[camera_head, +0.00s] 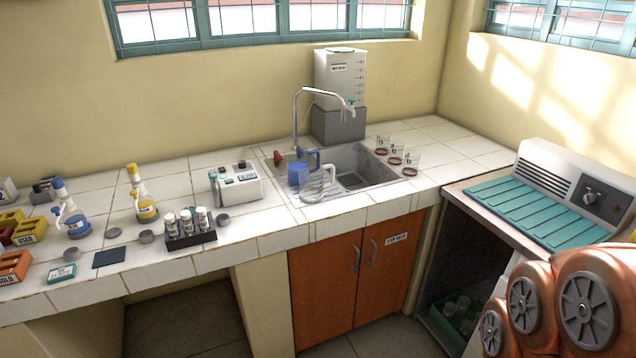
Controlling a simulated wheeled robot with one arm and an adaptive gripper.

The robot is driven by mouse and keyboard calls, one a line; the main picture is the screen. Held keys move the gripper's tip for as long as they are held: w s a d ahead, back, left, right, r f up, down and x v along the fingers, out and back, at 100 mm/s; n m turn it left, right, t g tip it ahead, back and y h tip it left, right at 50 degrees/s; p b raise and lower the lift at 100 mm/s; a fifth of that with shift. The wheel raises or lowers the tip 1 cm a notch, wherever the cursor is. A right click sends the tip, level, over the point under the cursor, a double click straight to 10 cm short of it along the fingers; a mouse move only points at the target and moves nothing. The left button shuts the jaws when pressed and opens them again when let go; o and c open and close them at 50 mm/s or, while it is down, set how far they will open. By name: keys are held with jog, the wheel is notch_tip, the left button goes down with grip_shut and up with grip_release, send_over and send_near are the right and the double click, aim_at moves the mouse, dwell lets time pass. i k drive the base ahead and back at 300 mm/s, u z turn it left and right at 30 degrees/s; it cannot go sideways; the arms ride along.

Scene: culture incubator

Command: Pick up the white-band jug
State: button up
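A clear jug with a whitish handle (317,186) is at the front left of the sink. It looks like the white-band jug, but its band is too small to make out. A blue jug-like vessel (298,173) is close behind it and partly overlaps it in the picture. A small red piece (279,158) shows at the sink's back left edge; what it belongs to is unclear. My gripper is not in view; only orange links of my arm show at the lower right.
The sink (369,165) has a curved tap (296,115). A white tank (341,75) stands behind it. Glass beakers (397,151) stand right of it. A labelled device (238,184) and a vial rack (190,238) are to its left. Orange cabinet doors (328,285) are below.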

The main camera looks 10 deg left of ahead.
aim_at(317, 180)
jog(key=k, duration=0.65)
jog(key=u, duration=0.25)
jog(key=i, duration=0.95)
jog(key=u, duration=0.85)
jog(key=i, duration=0.8)
jog(key=u, duration=0.05)
